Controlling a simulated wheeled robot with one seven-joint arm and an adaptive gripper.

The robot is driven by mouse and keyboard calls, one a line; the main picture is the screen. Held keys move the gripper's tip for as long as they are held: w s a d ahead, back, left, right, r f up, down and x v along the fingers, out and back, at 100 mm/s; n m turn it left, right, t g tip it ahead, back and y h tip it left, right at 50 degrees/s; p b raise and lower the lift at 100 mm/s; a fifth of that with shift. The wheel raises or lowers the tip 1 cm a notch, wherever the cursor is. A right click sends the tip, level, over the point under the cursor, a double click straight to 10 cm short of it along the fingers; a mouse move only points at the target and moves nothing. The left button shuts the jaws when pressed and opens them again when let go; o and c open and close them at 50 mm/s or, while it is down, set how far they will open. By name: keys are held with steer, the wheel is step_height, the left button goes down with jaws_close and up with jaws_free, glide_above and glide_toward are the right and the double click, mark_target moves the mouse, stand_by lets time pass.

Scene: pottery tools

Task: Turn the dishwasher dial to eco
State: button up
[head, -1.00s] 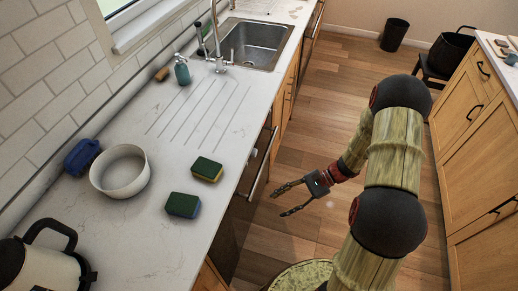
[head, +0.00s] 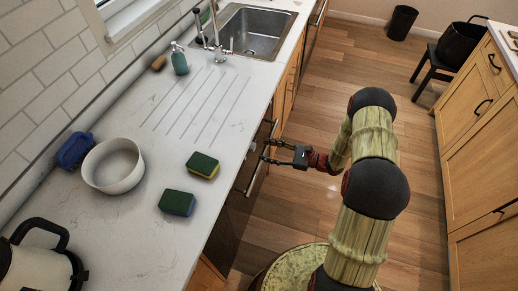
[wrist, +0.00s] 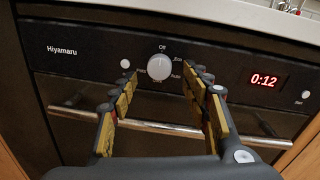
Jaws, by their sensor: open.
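The white round dial (wrist: 158,67) is on the dishwasher's black control panel (wrist: 225,75) in the wrist view. "Off" is printed above it and "Eco" at its upper right; other labels are partly blurred. The dial's pointer seems to be up, towards "Off", but it is hard to make out. My gripper (wrist: 164,80) is open, with one finger on each side of the dial in the picture and nothing between them. I cannot tell whether they touch it. In the head view my gripper (head: 266,150) is at the dishwasher front, below the counter edge; the dial is hidden there.
A bar handle (wrist: 165,127) runs across the door below the panel. A red display (wrist: 264,80) reads 0:12. The white counter (head: 120,225) overhangs the front, with sponges (head: 177,202) and a white bowl (head: 113,166) on it.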

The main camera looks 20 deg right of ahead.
mark_target(255, 147)
steer(key=shift+x, duration=1.8)
steer(key=shift+c, duration=0.4)
steer(key=c, duration=1.1)
steer(key=shift+m, duration=0.3)
steer(key=m+p, duration=0.2)
steer(key=m, duration=0.3)
steer(key=shift+m, duration=0.3)
steer(key=m+p, duration=0.2)
steer(key=m, duration=0.3)
steer(key=shift+m+t, duration=0.3)
steer(key=shift+t, duration=0.1)
steer(key=o, duration=1.1)
